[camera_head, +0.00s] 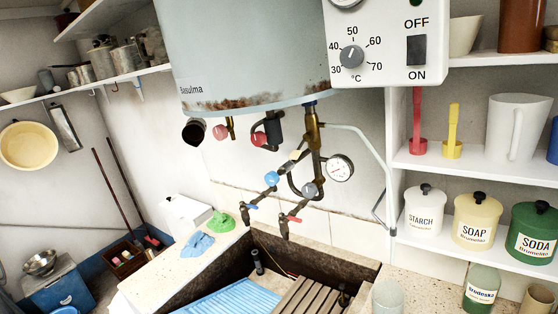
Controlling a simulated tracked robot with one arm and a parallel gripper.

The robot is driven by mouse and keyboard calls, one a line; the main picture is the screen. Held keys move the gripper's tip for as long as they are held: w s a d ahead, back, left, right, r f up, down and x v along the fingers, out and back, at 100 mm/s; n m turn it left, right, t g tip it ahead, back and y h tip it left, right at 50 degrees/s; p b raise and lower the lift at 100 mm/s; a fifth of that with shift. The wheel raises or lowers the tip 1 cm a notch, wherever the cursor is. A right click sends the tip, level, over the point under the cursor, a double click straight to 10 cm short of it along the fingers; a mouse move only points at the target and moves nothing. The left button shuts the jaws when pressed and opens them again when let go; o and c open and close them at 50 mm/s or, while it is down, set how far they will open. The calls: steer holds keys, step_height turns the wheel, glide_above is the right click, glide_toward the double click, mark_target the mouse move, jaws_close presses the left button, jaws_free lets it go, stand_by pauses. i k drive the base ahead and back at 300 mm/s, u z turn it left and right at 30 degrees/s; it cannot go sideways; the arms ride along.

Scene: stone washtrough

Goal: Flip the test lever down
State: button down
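A pale blue boiler tank (250,45), rusty along its lower edge, hangs at the top middle. Beneath it are pipes and valves. A black fitting with a red part (267,135) sits left of the brass pipe (313,135); a smaller red piece (222,132) is further left. I cannot tell which of these is the test lever, or its position. Lower are a blue round knob (271,178), a grey one (309,190), and two taps with blue and red handles (290,219). A round gauge (340,168) is at the right. My gripper is not in view.
A control panel (388,72) with a dial and ON/OFF switch is at upper right. The stone trough (330,262) with a blue washboard (232,300) and wooden slats lies below. Shelves with jars (477,220) stand right. A bent grey pipe (372,150) runs right of the gauge.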

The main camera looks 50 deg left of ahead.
mark_target(295, 155)
steer(key=u, duration=0.15)
steer(key=i, duration=1)
